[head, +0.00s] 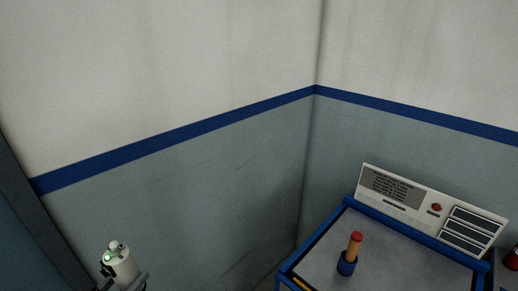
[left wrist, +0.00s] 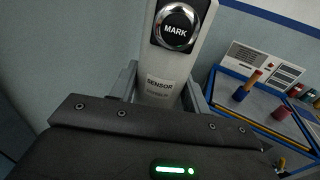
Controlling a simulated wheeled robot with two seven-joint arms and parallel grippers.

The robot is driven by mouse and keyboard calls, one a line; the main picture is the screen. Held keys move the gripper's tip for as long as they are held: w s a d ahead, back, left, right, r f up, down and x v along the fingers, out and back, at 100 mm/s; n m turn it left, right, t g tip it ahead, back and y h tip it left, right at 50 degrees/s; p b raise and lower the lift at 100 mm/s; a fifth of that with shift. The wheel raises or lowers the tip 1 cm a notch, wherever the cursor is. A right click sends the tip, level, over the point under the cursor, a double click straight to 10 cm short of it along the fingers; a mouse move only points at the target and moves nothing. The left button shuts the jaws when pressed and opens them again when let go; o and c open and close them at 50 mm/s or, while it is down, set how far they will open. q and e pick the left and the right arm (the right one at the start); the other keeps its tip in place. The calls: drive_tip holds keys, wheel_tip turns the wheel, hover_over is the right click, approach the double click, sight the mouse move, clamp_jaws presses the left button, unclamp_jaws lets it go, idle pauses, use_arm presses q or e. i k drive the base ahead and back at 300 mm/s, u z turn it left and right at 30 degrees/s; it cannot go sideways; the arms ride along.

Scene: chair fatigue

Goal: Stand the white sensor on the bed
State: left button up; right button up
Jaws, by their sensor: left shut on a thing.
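In the left wrist view the sensor (left wrist: 160,62) shows a SENSOR label and a round black MARK button. My left gripper (left wrist: 161,95) is shut on it, with one finger on each side. The bed (head: 397,251) appears to be the grey top with a blue frame at the lower right, well to the right of the sensor. My right gripper is not in view.
A blue holder (head: 346,268) with a red-topped orange stick (head: 355,244) stands on the grey top. A white control panel (head: 405,203) with a red button is along its back edge. A red item (head: 511,259) is at the right edge. Walls meet in a corner behind.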

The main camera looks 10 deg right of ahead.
sight(394, 257)
drive_tip(key=z, duration=1.05)
drive_tip(key=i, duration=0.85)
drive_tip(key=z, duration=1.65)
